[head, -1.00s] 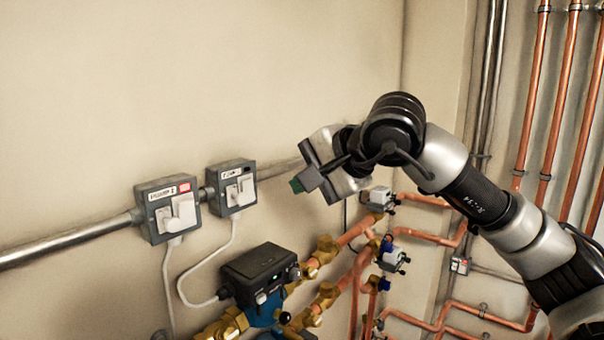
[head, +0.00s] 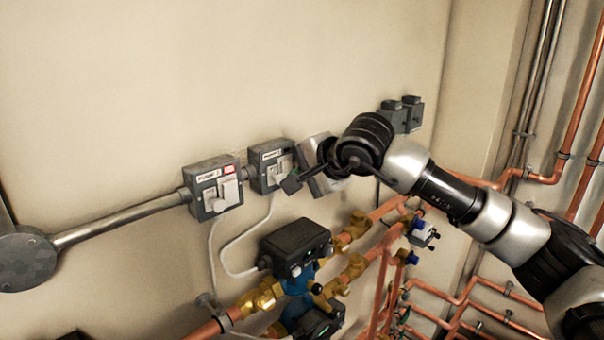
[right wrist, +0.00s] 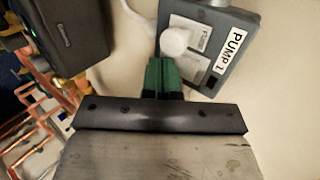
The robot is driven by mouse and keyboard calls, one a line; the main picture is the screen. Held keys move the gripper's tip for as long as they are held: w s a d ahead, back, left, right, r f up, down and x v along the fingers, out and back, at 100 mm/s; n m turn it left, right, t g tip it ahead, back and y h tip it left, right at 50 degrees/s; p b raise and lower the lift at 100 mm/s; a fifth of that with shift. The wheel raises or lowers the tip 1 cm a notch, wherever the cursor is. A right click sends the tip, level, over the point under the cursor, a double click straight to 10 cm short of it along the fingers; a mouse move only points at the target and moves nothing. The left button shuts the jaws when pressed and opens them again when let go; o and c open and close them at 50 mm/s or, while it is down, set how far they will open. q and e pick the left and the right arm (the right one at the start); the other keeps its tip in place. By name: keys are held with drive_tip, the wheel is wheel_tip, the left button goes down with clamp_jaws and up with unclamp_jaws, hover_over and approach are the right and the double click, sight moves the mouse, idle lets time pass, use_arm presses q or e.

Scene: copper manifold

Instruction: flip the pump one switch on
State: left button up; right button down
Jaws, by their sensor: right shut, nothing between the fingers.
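The pump one switch box (head: 258,180) is a grey wall box with a white switch plate, the right one of two in the head view. The right wrist view shows its "PUMP 1" label (right wrist: 233,50) and a white rounded part (right wrist: 173,42) on its plate. My right gripper (head: 290,185) is shut and empty, right at this box and covering part of its right side. Its green fingertips (right wrist: 161,62) show just below the white rounded part; I cannot tell whether they touch it. The switch position is unclear. My left gripper is not in view.
A second grey switch box (head: 213,190) with a red mark stands to the left on the metal conduit (head: 120,219). A black pump unit (head: 296,245) with brass fittings and copper pipes (head: 385,285) lies below. Dark boxes (head: 403,114) are on the wall behind my arm.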

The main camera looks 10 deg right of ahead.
drive_tip(key=shift+w+a+b, duration=0.1)
drive_tip(key=shift+w+b, duration=0.05)
drive_tip(key=shift+b, duration=0.8)
drive_tip(key=shift+r, duration=0.85)
drive_tip(key=shift+f, duration=0.15)
